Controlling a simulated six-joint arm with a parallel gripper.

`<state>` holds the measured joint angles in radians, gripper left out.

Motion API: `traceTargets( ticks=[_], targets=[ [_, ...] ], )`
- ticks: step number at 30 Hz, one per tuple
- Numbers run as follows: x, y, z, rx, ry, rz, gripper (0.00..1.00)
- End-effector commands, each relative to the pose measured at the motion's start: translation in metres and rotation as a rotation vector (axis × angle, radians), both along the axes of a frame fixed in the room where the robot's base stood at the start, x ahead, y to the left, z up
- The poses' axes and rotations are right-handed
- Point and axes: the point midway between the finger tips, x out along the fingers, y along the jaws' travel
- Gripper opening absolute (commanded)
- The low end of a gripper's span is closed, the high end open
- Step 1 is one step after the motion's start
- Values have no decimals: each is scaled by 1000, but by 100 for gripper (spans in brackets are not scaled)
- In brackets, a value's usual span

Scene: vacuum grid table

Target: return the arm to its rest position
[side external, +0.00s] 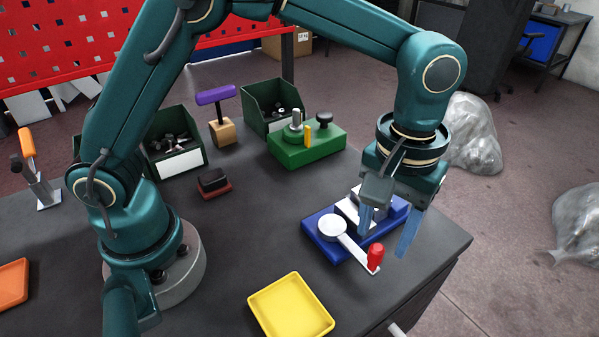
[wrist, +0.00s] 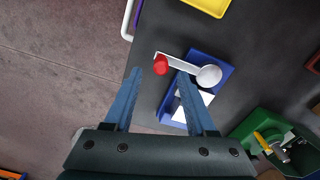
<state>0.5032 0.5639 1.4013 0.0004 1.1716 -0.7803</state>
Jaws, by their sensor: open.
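My gripper (side external: 386,228) has two blue fingers and points down over the right part of the table, above the blue fixture. The wrist view shows the fingers (wrist: 160,80) apart with nothing gripped between them. The blue fixture (side external: 318,240) carries a white round disc with a white lever arm (side external: 352,250) that ends in a red knob (side external: 375,256). In the wrist view the red knob (wrist: 162,65) shows between the fingertips, apart from both. Part of the fixture is hidden behind a finger.
A green fixture (side external: 290,157) with a yellow pin stands behind. Dark green bins (side external: 178,162) hold small parts. A purple-handled tool (side external: 222,130), a small dark red block (side external: 214,188), a yellow tray (side external: 292,308) and an orange tray (side external: 12,284) are on the table. The table's right edge is close to my gripper.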

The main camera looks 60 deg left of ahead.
Motion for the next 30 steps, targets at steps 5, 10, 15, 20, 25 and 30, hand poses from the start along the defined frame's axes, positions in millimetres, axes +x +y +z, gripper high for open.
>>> traceTargets(
  ticks=[5,10,15,20,25,30],
  targets=[
    [0,0,12,-1,-1,1,56],
    [0,0,12,0,0,0,56],
    [3,4,16,-5,-11,16,56],
    [12,23,50,-45,-89,78,56],
    [2,61,89,-78,-188,138,56],
    [-21,96,112,-87,-286,135,56]
  ],
)
